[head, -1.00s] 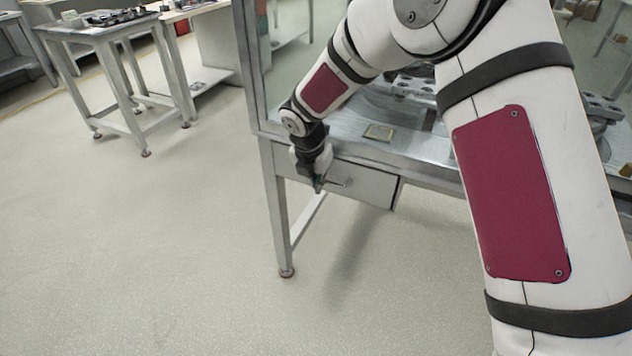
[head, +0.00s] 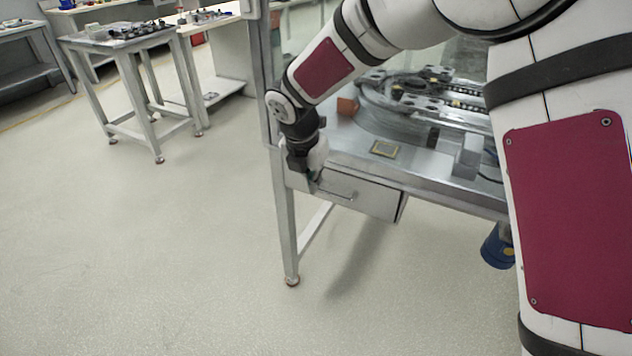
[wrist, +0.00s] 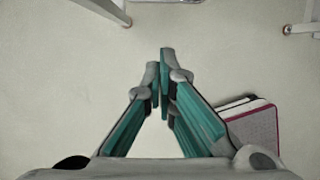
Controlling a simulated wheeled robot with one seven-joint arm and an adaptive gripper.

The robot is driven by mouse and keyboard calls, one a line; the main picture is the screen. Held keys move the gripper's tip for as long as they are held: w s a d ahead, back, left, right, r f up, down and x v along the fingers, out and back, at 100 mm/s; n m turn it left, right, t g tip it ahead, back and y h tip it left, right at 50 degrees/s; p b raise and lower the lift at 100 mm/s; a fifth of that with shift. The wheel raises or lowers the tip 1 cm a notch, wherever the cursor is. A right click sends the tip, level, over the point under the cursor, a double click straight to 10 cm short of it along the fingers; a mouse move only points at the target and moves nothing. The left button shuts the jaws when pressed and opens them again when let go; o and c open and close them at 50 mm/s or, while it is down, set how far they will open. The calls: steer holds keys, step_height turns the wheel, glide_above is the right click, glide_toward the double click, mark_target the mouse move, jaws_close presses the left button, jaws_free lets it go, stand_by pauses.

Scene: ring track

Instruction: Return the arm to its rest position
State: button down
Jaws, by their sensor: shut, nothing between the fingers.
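My gripper (head: 311,180) hangs pointing down at the front left corner of the ring track table (head: 430,188), close to the drawer (head: 360,196). In the wrist view the green fingers of my gripper (wrist: 161,80) are together with nothing between them, above the bare floor. My white arm with dark red panels spans the right and upper part of the head view. The drawer looks shut, with its handle on the front.
The ring track (head: 420,95) lies on the table, with a small framed plate (head: 384,148) and an orange block (head: 347,106) near it. A blue container (head: 498,246) is under the table's right side. A side table (head: 125,45) stands at the left. The floor between is clear.

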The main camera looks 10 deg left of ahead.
steer(key=shift+r, duration=0.25)
steer(key=s+d+r+m+h, duration=0.1)
steer(key=s+d+r+m, duration=0.65)
steer(key=d, duration=0.25)
steer(key=s+d+r+m+h, duration=0.1)
steer(key=s+d+r+m, duration=0.65)
steer(key=d, duration=0.35)
steer(key=s+d+m+g+y, duration=0.1)
steer(key=s+d+m+y, duration=0.15)
steer(key=s+m, duration=0.8)
steer(key=s+d+m+g+y, duration=0.1)
steer(key=s+d+m, duration=0.2)
steer(key=s+m, duration=0.7)
steer(key=s+r+n+t+p, duration=0.3)
steer(key=r+p, duration=1.2)
steer(key=r, duration=0.2)
steer(key=shift+d+r, duration=0.15)
steer(key=shift+d+n+h, duration=0.15)
steer(key=shift+n+h, duration=0.1)
